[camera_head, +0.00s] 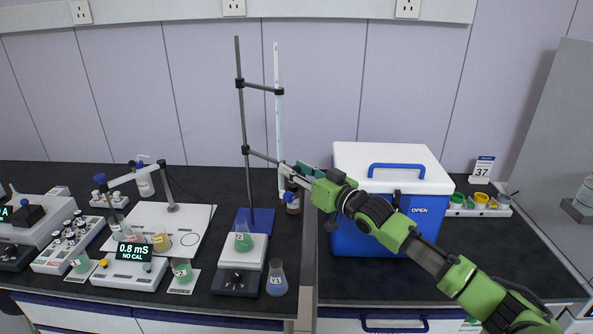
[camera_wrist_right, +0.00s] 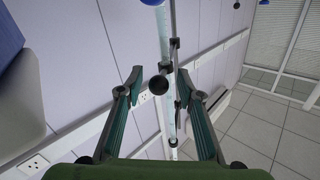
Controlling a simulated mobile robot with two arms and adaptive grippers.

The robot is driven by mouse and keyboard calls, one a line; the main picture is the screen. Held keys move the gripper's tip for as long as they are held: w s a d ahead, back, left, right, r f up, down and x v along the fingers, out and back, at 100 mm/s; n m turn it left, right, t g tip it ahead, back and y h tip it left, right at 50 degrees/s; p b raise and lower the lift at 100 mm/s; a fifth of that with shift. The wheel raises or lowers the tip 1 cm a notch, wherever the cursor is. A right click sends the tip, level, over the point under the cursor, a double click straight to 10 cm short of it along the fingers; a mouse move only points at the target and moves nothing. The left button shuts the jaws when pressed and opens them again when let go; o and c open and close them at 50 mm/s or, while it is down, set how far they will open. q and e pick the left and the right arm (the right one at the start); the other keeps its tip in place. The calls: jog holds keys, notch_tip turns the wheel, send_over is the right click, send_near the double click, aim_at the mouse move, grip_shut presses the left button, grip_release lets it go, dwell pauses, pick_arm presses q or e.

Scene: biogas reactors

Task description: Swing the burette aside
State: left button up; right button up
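The burette (camera_head: 278,110) is a tall, clear, upright tube. Two dark clamp arms hold it to the right of the stand rod (camera_head: 242,130); its lower end is partly hidden by my right gripper (camera_head: 294,172). In the right wrist view, the burette (camera_wrist_right: 163,50) passes between the spread fingers of the right gripper (camera_wrist_right: 159,78), with a dark round knob (camera_wrist_right: 158,85) in the gap. The fingers look apart from the tube. A flask of green liquid (camera_head: 243,242) stands on the stirrer (camera_head: 241,268) by the stand. My left gripper is not in view.
A blue cool box (camera_head: 375,240) with a white lid stands right of the stand, under my right arm. A meter (camera_head: 134,272) and several beakers crowd the left.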

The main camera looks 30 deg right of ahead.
jog(key=s+d, duration=0.1)
jog(key=s, duration=1.1)
jog(key=shift+d, duration=0.35)
